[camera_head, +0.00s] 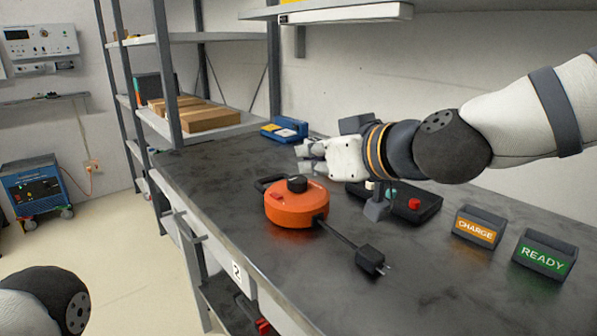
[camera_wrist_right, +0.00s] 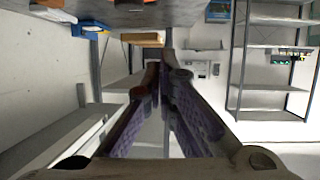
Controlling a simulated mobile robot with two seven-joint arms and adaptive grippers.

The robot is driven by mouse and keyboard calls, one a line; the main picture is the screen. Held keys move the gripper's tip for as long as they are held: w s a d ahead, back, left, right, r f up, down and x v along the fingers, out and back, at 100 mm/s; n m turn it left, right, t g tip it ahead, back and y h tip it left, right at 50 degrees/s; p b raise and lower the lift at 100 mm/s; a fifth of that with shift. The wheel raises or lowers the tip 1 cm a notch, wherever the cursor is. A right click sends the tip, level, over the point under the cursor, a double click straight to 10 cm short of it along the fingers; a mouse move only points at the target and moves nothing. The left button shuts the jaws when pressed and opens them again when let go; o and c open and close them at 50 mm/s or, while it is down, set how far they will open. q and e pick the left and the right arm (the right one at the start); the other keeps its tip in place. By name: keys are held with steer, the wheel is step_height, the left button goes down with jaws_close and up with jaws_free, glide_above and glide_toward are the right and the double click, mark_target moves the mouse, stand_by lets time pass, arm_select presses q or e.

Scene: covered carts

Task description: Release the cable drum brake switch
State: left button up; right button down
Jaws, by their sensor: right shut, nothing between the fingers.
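The orange cable drum (camera_head: 293,212) lies on the dark workbench with a black knob (camera_head: 297,184) on top. A small red switch (camera_head: 277,196) sits on its top face, left of the knob. A short black cable runs from the drum to a black plug (camera_head: 371,261). My right gripper (camera_head: 301,158) is above the bench, just behind the drum and apart from it. Its fingers are together and empty; they also meet in the right wrist view (camera_wrist_right: 161,72). The drum cannot be made out in the right wrist view. My left gripper is out of view.
An orange CHARGE sign (camera_head: 476,228) and a green READY sign (camera_head: 544,255) stand to the right. A blue case (camera_head: 284,130) lies at the bench's far end.

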steer(key=b, duration=0.1)
glide_above(287, 203)
steer(key=f, duration=0.4)
steer(key=shift+w+a+f, duration=0.15)
steer(key=shift+w+a, duration=0.15)
steer(key=shift+w, duration=0.1)
steer(key=shift+s+d+f+b, duration=0.1)
steer(key=shift+s+f+b, duration=0.1)
steer(key=shift+f, duration=0.4)
steer(key=shift+s+d+f+b, duration=0.1)
steer(key=shift+f+b, duration=0.1)
steer(key=shift+f, duration=0.75)
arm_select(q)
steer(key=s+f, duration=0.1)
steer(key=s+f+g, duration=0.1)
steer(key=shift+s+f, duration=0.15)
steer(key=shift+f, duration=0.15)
arm_select(e)
steer(key=shift+s, duration=0.1)
steer(key=shift+s+d+f, duration=0.1)
steer(key=shift+s+f, duration=0.05)
steer(key=shift+f, duration=0.3)
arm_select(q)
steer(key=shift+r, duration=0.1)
arm_select(e)
steer(key=shift+r, duration=0.1)
